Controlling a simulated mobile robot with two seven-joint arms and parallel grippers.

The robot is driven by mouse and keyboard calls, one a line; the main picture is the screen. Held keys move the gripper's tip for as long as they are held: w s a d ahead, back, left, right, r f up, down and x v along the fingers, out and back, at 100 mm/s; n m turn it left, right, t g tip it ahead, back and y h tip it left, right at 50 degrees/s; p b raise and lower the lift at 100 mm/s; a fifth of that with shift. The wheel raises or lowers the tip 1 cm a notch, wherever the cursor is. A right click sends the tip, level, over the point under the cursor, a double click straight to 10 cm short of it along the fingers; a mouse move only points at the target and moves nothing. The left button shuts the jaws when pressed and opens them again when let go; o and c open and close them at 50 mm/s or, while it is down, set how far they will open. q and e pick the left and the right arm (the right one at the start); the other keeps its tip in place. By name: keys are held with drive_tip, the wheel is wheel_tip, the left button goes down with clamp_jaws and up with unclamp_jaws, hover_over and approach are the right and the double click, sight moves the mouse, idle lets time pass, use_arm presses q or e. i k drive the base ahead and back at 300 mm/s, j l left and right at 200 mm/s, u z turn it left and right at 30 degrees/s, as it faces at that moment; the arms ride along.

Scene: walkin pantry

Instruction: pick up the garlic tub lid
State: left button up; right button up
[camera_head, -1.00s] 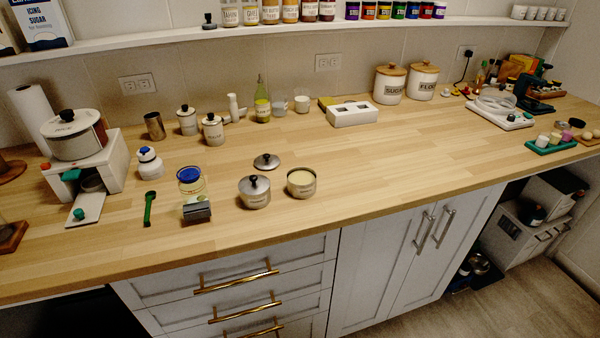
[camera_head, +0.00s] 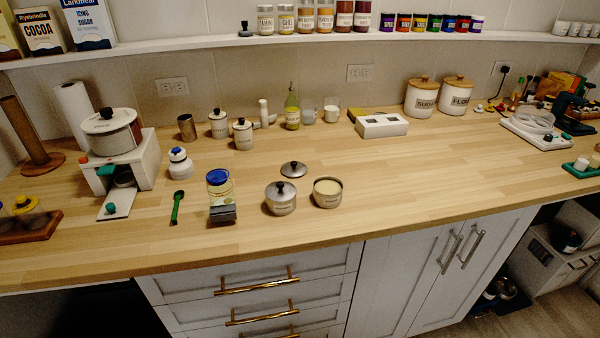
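Two small metal tubs stand near the counter's front edge. The left tub (camera_head: 281,202) has a grey lid (camera_head: 280,188) with a dark knob on it. The right tub (camera_head: 327,194) is open and shows a pale yellowish content. A loose round grey lid (camera_head: 294,170) with a dark knob lies on the counter just behind the two tubs, apart from both. The tub labels are too small to read, so I cannot tell which tub is garlic. Neither of my grippers is in view.
Left of the tubs stand a blue-capped jar (camera_head: 220,187) with a dark block before it, a green spoon (camera_head: 176,207) and a white bottle (camera_head: 180,163). Canisters (camera_head: 243,135) and a white box (camera_head: 382,126) stand farther back. The counter (camera_head: 430,175) right of the tubs is clear.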

sight(294, 168)
drive_tip(key=j+z, duration=0.6)
drive_tip(key=z, duration=0.2)
drive_tip(key=k+j+z, duration=0.15)
drive_tip(key=z, duration=0.25)
drive_tip(key=j, duration=0.1)
